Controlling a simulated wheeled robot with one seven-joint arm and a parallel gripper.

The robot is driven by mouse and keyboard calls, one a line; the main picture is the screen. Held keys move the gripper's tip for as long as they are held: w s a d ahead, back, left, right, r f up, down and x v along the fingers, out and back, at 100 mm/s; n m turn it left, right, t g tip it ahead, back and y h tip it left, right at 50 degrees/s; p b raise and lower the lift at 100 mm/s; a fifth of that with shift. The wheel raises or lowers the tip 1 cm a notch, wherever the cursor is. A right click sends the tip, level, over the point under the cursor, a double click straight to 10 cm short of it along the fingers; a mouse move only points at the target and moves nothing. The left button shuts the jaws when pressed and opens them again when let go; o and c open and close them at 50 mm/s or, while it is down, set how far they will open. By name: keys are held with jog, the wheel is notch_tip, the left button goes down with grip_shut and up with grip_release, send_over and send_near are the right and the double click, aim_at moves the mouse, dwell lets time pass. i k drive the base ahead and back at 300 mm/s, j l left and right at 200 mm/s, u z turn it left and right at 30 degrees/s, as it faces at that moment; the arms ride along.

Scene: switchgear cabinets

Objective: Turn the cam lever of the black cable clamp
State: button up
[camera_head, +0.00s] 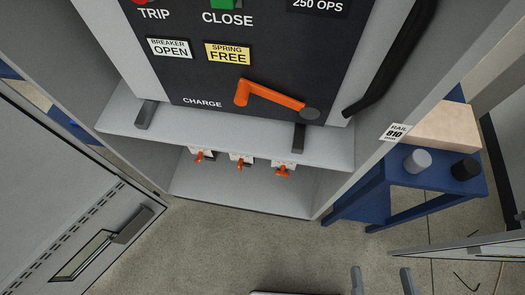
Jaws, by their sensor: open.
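Several small orange levers on pale mounts sit in a row under the shelf of the open cabinet: a left one (199,156), a middle one (239,162) and a right one (282,170). They look like the cam levers of cable clamps. They are too small to tell which belongs to the black clamp. The right lever looks turned differently from the others. My gripper (382,280) shows at the bottom edge as two grey fingers spread apart and empty. It is well below and right of the levers, touching nothing; the rest of it is out of frame.
The breaker (170,75) with an orange charge handle (268,96) rests on the shelf (230,138) above the levers. A thick black cable (395,65) hangs at right. An open door (60,190) stands left, a blue bench (440,178) right. The floor (230,240) in front is clear.

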aim_at(240, 164)
jog(key=u, duration=0.7)
